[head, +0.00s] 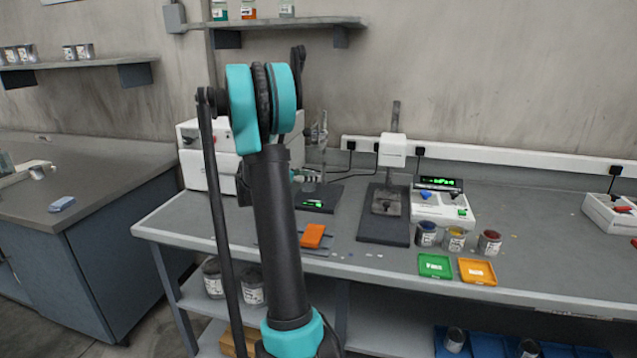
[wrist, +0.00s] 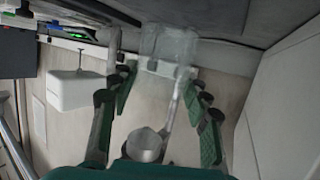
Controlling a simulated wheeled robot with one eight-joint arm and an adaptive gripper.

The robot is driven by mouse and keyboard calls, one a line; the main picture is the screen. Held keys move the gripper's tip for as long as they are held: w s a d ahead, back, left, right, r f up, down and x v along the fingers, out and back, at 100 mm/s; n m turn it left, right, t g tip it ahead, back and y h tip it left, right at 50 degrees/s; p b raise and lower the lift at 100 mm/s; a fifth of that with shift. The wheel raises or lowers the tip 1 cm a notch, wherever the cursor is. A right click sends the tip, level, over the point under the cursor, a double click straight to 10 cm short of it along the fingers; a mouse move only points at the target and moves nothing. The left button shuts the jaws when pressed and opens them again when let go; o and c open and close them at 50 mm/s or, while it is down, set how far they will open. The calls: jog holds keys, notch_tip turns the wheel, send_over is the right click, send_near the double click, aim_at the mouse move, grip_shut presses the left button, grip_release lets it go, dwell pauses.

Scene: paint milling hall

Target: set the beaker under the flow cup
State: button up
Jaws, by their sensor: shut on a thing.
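In the wrist view, which is upside down, my gripper (wrist: 158,80) is shut on the clear glass beaker (wrist: 168,45), with a green-padded finger on each side of it. The metal flow cup (wrist: 146,145) shows lower in that view, between the fingers and nearer the camera, so it is higher than the beaker. A thin stand rod is behind it. I cannot tell whether the beaker is exactly in line with the cup.
A white oven-like machine (head: 207,160) stands close on the left. A mixer with a dark base (head: 384,228) is to the right, then a white meter (head: 440,207) and paint cans (head: 455,239). An orange block (head: 312,236) lies near the bench's front edge.

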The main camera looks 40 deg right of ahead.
jog(key=d, duration=0.4)
jog(key=shift+w+d, duration=0.2)
jog(key=f, duration=0.3)
jog(key=shift+w+d+f, duration=0.1)
jog(key=shift+d+f, duration=0.1)
jog(key=shift+f, duration=0.1)
jog(key=o, duration=1.1)
jog(key=shift+c, duration=0.2)
jog(key=shift+a+r, duration=0.1)
jog(key=v, duration=1.1)
jog(key=shift+a+r, duration=0.2)
jog(key=shift+a, duration=0.15)
